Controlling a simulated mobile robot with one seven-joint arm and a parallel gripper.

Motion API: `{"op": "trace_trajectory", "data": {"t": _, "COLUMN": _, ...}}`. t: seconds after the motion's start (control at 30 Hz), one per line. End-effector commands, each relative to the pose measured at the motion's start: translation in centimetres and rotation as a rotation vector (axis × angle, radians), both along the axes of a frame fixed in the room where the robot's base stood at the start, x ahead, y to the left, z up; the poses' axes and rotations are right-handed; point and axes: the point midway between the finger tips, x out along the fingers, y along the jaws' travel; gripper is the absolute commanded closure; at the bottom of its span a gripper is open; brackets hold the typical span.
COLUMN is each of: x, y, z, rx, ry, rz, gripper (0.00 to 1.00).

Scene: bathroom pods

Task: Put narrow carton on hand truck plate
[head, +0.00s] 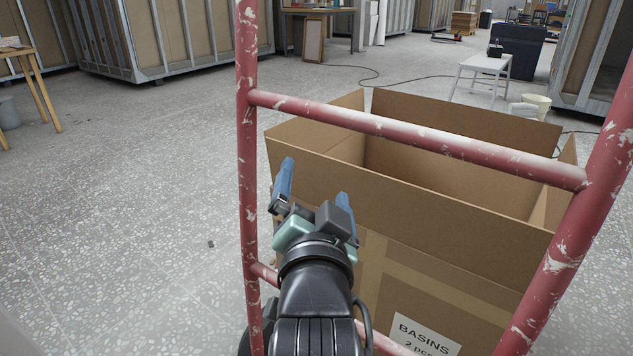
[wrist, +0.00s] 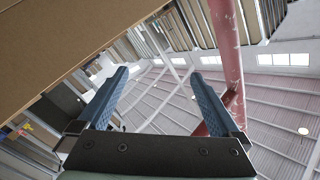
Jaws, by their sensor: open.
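A brown open-topped carton (head: 455,235) labelled BASINS stands upright behind the red hand truck frame (head: 248,160) in the head view. I cannot tell whether it is the narrow carton; no other carton is clearly in view. The hand truck plate is hidden, so I cannot tell whether the carton rests on it. My gripper (head: 315,178) is open and empty, its blue fingers apart in front of the carton's left part, near the left rail. In the wrist view, the gripper (wrist: 158,73) has cardboard (wrist: 70,40) at upper left and a red rail (wrist: 227,50) near the right finger.
The red upper crossbar (head: 420,138) and right rail (head: 570,245) stand between me and the carton.

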Motion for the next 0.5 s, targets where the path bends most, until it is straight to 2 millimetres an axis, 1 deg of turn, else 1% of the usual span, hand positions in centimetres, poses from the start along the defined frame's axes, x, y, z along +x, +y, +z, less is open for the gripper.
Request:
{"op": "trace_trajectory", "data": {"t": 0.03, "x": -1.3, "y": 0.0, "z": 5.3, "rx": -0.089, "ry": -0.136, "rz": -0.006, "gripper": 0.00}}
{"op": "trace_trajectory", "data": {"t": 0.07, "x": -2.3, "y": -0.1, "z": 8.2, "rx": -0.147, "ry": -0.212, "rz": -0.015, "gripper": 0.00}}
{"op": "trace_trajectory", "data": {"t": 0.1, "x": -3.8, "y": -0.1, "z": 11.7, "rx": -0.220, "ry": -0.308, "rz": -0.033, "gripper": 0.00}}
{"op": "trace_trajectory", "data": {"t": 0.17, "x": -6.4, "y": -0.1, "z": 16.3, "rx": -0.323, "ry": -0.441, "rz": -0.071, "gripper": 0.00}}
{"op": "trace_trajectory", "data": {"t": 0.2, "x": -8.2, "y": -0.1, "z": 18.9, "rx": -0.382, "ry": -0.519, "rz": -0.101, "gripper": 0.00}}
{"op": "trace_trajectory", "data": {"t": 0.3, "x": -12.2, "y": -0.1, "z": 23.6, "rx": -0.499, "ry": -0.671, "rz": -0.174, "gripper": 0.00}}
{"op": "trace_trajectory", "data": {"t": 0.33, "x": -13.2, "y": -0.1, "z": 24.6, "rx": -0.524, "ry": -0.706, "rz": -0.194, "gripper": 0.00}}
{"op": "trace_trajectory", "data": {"t": 0.4, "x": -14.9, "y": -0.1, "z": 26.1, "rx": -0.569, "ry": -0.761, "rz": -0.230, "gripper": 0.00}}
{"op": "trace_trajectory", "data": {"t": 0.5, "x": -16.1, "y": -0.1, "z": 27.1, "rx": -0.599, "ry": -0.797, "rz": -0.256, "gripper": 0.00}}
